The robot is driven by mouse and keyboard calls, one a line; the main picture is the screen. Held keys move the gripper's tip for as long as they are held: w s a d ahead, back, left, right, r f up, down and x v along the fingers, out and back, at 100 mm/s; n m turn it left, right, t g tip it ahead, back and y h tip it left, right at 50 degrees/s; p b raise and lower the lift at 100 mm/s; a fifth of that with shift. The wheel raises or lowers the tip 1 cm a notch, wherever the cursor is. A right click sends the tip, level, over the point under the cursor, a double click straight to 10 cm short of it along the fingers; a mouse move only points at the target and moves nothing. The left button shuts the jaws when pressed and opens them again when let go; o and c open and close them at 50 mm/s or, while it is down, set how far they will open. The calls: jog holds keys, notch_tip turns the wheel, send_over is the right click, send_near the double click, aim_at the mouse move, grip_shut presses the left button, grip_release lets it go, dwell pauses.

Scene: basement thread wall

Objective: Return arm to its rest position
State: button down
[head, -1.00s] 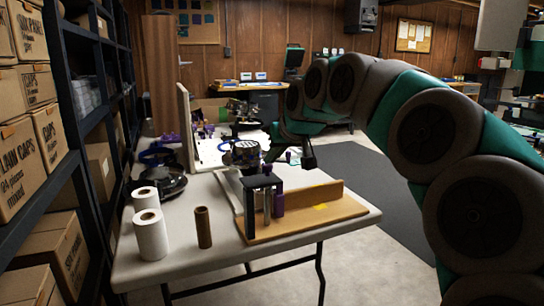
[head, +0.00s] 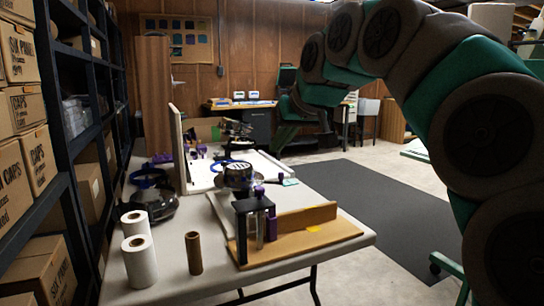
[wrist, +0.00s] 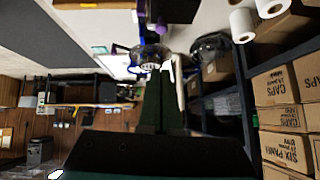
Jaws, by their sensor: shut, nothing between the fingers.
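My arm arches from the right side of the head view, and my gripper (head: 280,143) hangs beyond the right part of the worktable, raised above the floor. In the wrist view my gripper (wrist: 158,75) shows as dark green fingers closed together with nothing held. The worktable (head: 350,246) has a pale top. On it are a tan wooden board (head: 330,235) with a black upright holder (head: 240,228), and a round metal device (head: 236,176).
White rolls (head: 140,262) and a brown tube (head: 194,253) stand on the table's near left. A dark shelf (head: 75,140) with cardboard boxes (head: 25,195) lines the left. A dark mat (head: 375,205) covers open floor to the right. A desk (head: 225,107) stands at the back.

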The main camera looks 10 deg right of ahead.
jog(key=s+d+f+m+g+h, duration=0.1)
jog(key=s+f+g, duration=0.4)
jog(key=s+f, duration=1.3)
jog(key=s+d+f+m+g+h, duration=0.1)
jog(key=s+f+g, duration=0.4)
jog(key=s+f, duration=1.4)
jog(key=d+h, duration=0.1)
jog(key=d, duration=0.1)
jog(key=shift+s+d+f+m, duration=0.2)
jog(key=shift+d+f+m, duration=0.15)
jog(key=shift+m, duration=0.05)
